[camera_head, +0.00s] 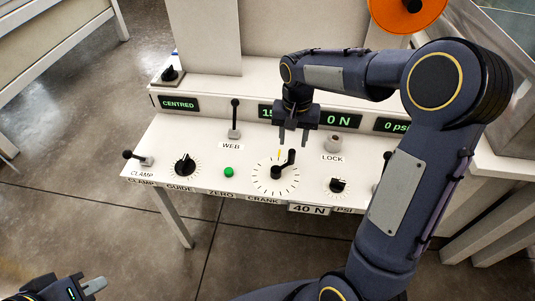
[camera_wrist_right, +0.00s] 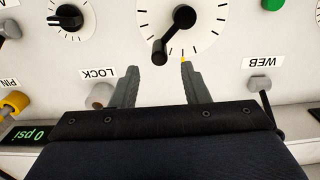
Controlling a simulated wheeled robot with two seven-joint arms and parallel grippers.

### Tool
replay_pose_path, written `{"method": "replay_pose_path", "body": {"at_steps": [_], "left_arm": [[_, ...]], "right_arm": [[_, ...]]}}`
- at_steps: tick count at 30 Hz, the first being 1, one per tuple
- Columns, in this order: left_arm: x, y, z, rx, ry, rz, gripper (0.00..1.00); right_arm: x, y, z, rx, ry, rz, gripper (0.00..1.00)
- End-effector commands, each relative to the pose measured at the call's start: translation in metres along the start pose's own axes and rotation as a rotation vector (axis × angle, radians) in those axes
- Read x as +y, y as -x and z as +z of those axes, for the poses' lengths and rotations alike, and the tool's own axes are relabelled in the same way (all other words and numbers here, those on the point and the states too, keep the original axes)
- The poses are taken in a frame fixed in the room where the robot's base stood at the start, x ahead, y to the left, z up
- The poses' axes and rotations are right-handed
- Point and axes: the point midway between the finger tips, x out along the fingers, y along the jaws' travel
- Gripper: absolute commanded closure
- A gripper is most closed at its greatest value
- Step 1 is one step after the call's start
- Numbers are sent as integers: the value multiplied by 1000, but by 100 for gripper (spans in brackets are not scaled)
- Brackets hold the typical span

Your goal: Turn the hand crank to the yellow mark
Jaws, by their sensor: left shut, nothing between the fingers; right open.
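The black hand crank (camera_head: 277,172) sits on a white dial with tick marks on the sloped panel. Its arm points up and right to a knob (camera_head: 291,156). The yellow mark (camera_head: 279,154) lies at the dial's top, left of the knob. In the right wrist view the crank (camera_wrist_right: 172,35) points down-left, and the yellow mark (camera_wrist_right: 184,59) is right of its knob. My right gripper (camera_head: 293,142) is open and empty above the panel; in its wrist view (camera_wrist_right: 159,70) the knob lies just beyond and between the fingertips. My left gripper (camera_head: 93,287) is shut and empty, low at left.
Beside the dial are a green button (camera_head: 229,172), the guide knob (camera_head: 184,165), the web lever (camera_head: 234,120), the lock knob (camera_head: 333,143) and a psi knob (camera_head: 338,185). Green-lettered displays line the back, one reading 0 N (camera_head: 339,120). An orange disc (camera_head: 408,10) is behind.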

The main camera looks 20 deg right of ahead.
Motion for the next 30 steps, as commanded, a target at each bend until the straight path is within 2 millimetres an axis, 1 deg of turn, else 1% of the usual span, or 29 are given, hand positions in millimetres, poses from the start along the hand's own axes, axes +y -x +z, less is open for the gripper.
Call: {"method": "replay_pose_path", "body": {"at_steps": [5,9,12,15,19,26,28,30], "left_arm": [[-2,-4,2,0,0,0,100],[-4,-9,5,0,0,0,100],[-5,-11,6,0,0,0,100],[-6,-13,7,0,0,0,100],[-6,-14,7,0,0,0,100],[-6,-13,7,0,0,0,100],[-6,-13,7,0,0,0,100],[-6,-13,7,0,0,0,100]], "right_arm": [[0,-22,-1,-4,-2,5,58],[0,-46,0,-4,-2,4,58],[0,-61,0,-3,-1,3,58],[0,-71,0,-3,-2,3,58],[0,-77,0,-3,-2,2,58],[0,-77,0,-2,-1,2,58],[0,-77,0,-2,-1,1,65],[0,-77,0,-2,-1,2,74]]}}
